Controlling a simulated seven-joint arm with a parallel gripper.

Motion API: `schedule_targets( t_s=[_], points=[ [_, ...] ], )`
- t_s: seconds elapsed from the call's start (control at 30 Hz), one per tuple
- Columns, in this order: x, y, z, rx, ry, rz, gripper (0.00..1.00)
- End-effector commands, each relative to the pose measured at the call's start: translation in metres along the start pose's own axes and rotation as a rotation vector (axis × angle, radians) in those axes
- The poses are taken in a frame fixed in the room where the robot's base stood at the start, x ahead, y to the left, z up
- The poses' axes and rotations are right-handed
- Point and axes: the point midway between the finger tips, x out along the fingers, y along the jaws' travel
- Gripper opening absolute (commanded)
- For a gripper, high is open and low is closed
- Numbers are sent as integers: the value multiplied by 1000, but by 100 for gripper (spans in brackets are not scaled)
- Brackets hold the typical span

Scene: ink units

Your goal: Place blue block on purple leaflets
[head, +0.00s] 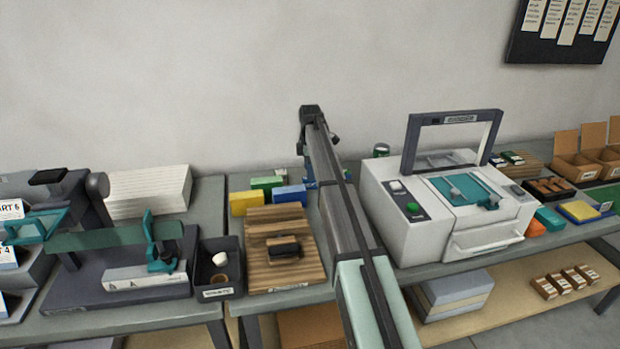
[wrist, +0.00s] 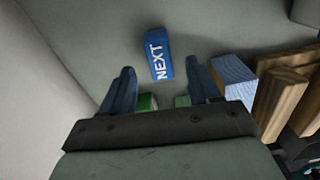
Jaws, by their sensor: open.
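In the wrist view, a blue block (wrist: 159,54) with white lettering "NEXT" lies on the grey surface, beyond my fingertips and roughly between them. My gripper (wrist: 160,82) is open, with nothing between its dark blue fingers. A second, paler blue block (wrist: 233,80) stands to the right of the right finger. In the head view, a blue block (head: 290,195) sits on the bench left of my arm; I cannot tell which wrist-view block it is. My gripper is mostly hidden behind my arm there. I cannot make out any purple leaflets.
A yellow block (head: 247,203) and a green block (head: 267,183) sit beside the blue one. A ridged wooden rack (head: 258,262) lies in front of them. A white machine (head: 398,232) stands right of my arm. A dark bin (head: 231,252) and a teal-armed device (head: 112,277) are at left.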

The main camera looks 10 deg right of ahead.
Motion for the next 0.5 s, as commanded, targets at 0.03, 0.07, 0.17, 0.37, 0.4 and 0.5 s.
schedule_targets(
  t_s=[0.03, 0.07, 0.17, 0.37, 0.4, 0.5],
  points=[
    [-12, 1, 0, 0, 0, 2, 61],
    [-18, 1, 0, 0, 0, 2, 61],
    [-38, 1, 0, 0, 0, 2, 61],
    [-70, 1, 0, 0, 0, 1, 61],
    [-74, 1, 0, 0, 0, 0, 61],
    [-83, 0, 0, 0, 0, 0, 61]
  ],
)
